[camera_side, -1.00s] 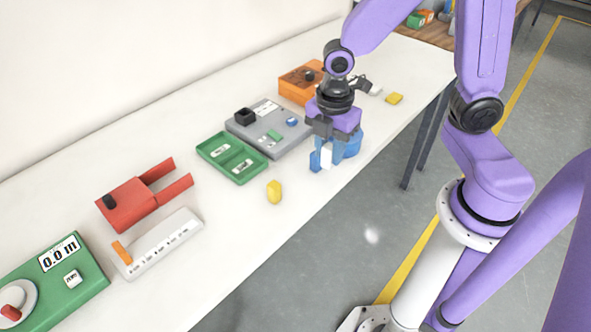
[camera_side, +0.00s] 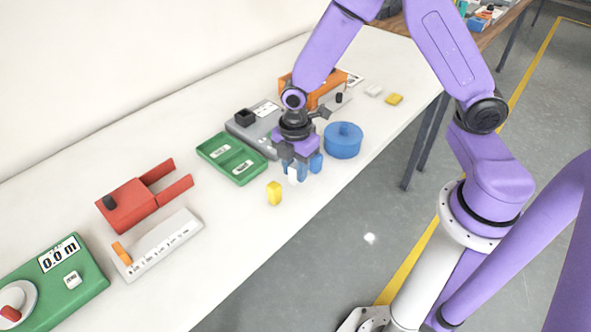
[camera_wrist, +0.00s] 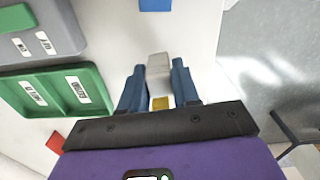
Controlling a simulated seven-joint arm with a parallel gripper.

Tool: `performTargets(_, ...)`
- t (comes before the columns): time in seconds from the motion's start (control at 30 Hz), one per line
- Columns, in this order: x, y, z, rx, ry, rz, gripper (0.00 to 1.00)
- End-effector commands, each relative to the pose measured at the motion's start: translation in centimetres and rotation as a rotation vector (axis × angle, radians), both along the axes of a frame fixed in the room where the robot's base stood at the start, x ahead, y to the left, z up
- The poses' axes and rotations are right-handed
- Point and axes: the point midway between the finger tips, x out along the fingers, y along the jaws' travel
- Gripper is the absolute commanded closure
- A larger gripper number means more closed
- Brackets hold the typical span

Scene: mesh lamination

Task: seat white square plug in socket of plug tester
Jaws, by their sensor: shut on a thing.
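My gripper (camera_side: 295,171) is shut on the white square plug (camera_side: 293,179), which shows between its blue fingers in the side view. It holds the plug over the front part of the white table. In the wrist view the plug (camera_wrist: 158,65) sits between the fingertips of my gripper (camera_wrist: 157,84). I cannot tell for sure which device is the plug tester. A grey device (camera_side: 240,131) with a black block stands behind my gripper, partly hidden by it. An orange device (camera_side: 327,96) stands farther back, also partly covered by my arm. No socket shows clearly.
A yellow block (camera_side: 274,193) stands just left of my gripper. A green two-part tray (camera_side: 217,142), blue round container (camera_side: 343,141) and blue block (camera_side: 316,162) are close by. A red fork-shaped part (camera_side: 127,206) and white strip (camera_side: 165,248) lie left. Bare table separates them.

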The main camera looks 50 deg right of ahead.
Motion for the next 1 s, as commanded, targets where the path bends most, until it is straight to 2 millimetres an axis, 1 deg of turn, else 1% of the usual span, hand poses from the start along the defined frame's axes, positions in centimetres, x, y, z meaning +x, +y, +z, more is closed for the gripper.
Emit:
performTargets(0.03, -0.06, -0.03, -0.57, -0.001, 0.003, 0.000, 1.00)
performTargets(0.1, -0.04, 0.00, -0.91, 0.000, 0.000, -0.001, 1.00)
performTargets(0.37, -0.04, 0.00, -0.97, 0.000, 0.000, -0.001, 1.00)
performTargets(0.57, -0.05, -0.02, -1.46, 0.000, 0.000, -0.001, 1.00)
performTargets(0.6, -0.05, -0.01, -1.45, 0.000, 0.000, -0.001, 0.59)
performTargets(0.63, -0.05, -0.01, -1.44, 0.000, 0.000, -0.001, 0.50)
performTargets(0.67, -0.05, -0.01, -1.43, 0.000, 0.000, -0.001, 0.44)
performTargets(1.0, -0.05, -0.01, -1.40, 0.000, 0.000, -0.001, 0.44)
